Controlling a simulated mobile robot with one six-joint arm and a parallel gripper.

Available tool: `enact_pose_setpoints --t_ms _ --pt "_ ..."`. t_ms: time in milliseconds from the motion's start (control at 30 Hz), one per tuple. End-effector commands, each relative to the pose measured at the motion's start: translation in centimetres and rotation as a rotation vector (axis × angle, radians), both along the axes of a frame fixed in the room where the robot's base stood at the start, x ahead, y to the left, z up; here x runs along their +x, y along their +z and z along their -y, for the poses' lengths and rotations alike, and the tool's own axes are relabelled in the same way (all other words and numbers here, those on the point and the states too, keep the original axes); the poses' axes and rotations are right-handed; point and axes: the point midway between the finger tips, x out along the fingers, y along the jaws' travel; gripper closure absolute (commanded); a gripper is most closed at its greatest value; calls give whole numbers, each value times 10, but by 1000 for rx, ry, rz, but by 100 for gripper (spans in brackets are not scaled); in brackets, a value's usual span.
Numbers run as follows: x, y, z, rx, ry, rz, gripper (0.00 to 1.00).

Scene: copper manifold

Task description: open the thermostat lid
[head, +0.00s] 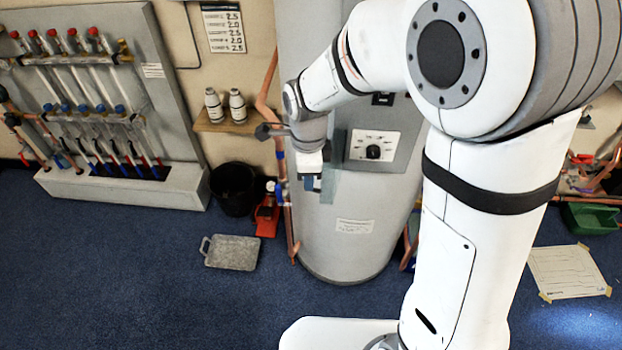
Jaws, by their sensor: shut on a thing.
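The thermostat (373,146) is a grey panel with a white face and a black dial on the front of the tall grey cylinder. Its dial face is in plain view. A grey-green, see-through lid (334,170) stands out at the panel's left side, turned away from the face. My gripper (311,184) is at the lid's left edge, pointing down, shut on it. The wrist hides part of the lid, and the exact contact between fingertips and lid is too small to see.
Copper pipes (289,215) with a blue valve run close to the left of my gripper. A shelf (222,126) with two white bottles, a black bucket (233,190) and a grey tray (232,252) are further left. The front floor is clear.

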Motion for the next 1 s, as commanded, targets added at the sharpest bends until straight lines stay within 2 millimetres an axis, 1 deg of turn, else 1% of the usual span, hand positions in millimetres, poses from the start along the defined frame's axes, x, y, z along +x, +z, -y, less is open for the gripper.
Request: enact_pose_setpoints --t_ms 467,500,700,900,1000 --pt "4 0 5 -1 -12 0 100" --pt "4 0 5 -1 -12 1 85" --pt "4 0 5 -1 -13 1 68" --pt "5 0 5 0 -13 2 68" --pt "5 4 5 0 -13 4 68"
